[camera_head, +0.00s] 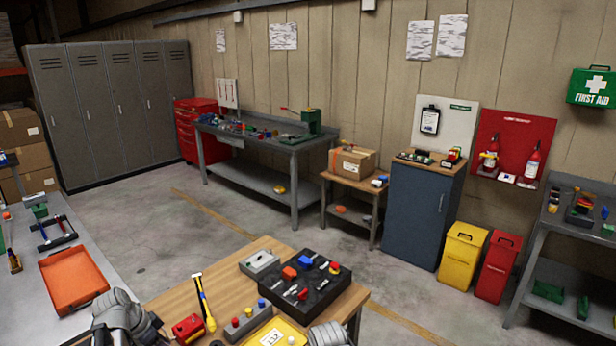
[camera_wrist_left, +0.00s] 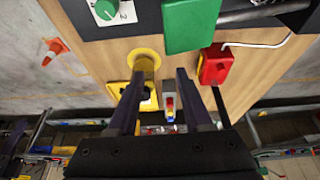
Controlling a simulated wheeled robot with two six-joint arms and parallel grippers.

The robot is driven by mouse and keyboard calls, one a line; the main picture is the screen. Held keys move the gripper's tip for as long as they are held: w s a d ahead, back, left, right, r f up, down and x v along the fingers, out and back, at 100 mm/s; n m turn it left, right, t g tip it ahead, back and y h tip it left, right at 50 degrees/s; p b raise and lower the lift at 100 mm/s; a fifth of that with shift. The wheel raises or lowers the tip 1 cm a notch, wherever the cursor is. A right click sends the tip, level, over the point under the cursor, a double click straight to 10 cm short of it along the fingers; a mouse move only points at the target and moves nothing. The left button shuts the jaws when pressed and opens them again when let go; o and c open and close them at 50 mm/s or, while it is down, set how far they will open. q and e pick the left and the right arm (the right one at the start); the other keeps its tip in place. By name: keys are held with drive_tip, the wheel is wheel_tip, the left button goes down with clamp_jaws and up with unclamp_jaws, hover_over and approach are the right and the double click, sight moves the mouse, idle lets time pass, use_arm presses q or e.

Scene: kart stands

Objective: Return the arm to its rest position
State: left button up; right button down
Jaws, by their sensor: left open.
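In the left wrist view my left gripper (camera_wrist_left: 160,74) is open, its two dark fingers spread with nothing held between them. The fingers hang in front of a wooden surface with a green block (camera_wrist_left: 190,22), a red box (camera_wrist_left: 214,66) and a yellow round part (camera_wrist_left: 145,60). I cannot tell how far the fingertips are from these. In the head view a grey part of my left arm (camera_head: 122,316) shows at the bottom left, and its fingers cannot be made out. A grey part of my right arm (camera_head: 328,335) shows at the bottom edge; its gripper is out of view.
An orange tray (camera_head: 72,280) lies on the left bench. Open floor lies beyond.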

use_arm(q)
drive_tip(key=s+d+f+n+g+y, duration=0.1)
drive_tip(key=s+d, duration=0.3)
drive_tip(key=d, duration=0.6)
drive_tip(key=s+d+n+g+y, duration=0.1)
drive_tip(key=s+d, duration=0.4)
drive_tip(key=d, duration=0.5)
drive_tip(key=s+d+f+n+g+y+b, duration=0.1)
drive_tip(key=s+d, duration=0.3)
drive_tip(key=d, duration=0.6)
drive_tip(key=shift+s+d+f+n+y, duration=0.15)
drive_tip(key=shift+d+f+n+y, duration=0.2)
drive_tip(key=shift+n+y, duration=0.3)
